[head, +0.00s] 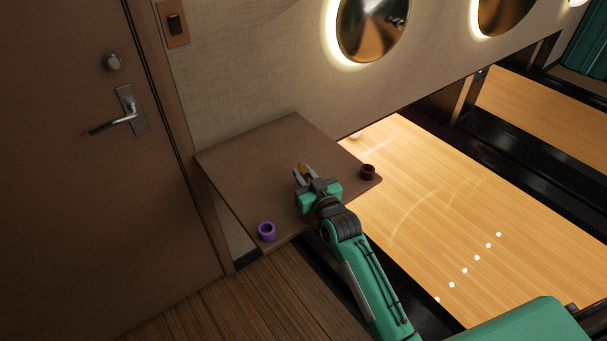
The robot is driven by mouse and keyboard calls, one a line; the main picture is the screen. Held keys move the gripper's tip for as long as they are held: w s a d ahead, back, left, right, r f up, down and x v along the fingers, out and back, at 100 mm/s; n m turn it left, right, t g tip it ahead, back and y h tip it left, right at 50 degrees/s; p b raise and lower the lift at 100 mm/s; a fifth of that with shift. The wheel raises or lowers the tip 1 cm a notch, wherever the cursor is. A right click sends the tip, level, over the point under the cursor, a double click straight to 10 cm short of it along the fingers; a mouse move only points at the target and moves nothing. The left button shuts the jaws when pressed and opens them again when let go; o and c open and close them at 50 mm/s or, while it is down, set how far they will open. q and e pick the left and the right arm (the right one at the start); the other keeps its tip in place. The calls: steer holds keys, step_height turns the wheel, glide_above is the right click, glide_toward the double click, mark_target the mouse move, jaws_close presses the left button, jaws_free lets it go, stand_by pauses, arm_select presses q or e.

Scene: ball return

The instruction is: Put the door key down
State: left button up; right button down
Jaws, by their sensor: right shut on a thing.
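My right gripper (303,174) is over the middle of the brown table (235,165), reaching in from the lower right. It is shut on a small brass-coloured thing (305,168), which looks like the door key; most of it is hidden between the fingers. I cannot tell whether the key touches the table top or is held just above it. My left gripper is not in view.
A purple ring-shaped object (267,232) stands at the table's front corner. A dark red one (367,172) stands near its right corner. The table's left and back parts are bare. A brown door (75,180) with a lever handle (128,112) is at left. A bowling lane (440,210) lies right.

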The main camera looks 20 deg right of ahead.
steer(key=shift+w+a, duration=0.1)
steer(key=shift+w, duration=0.15)
steer(key=shift+f, duration=0.15)
steer(key=c, duration=1.3)
jaws_free()
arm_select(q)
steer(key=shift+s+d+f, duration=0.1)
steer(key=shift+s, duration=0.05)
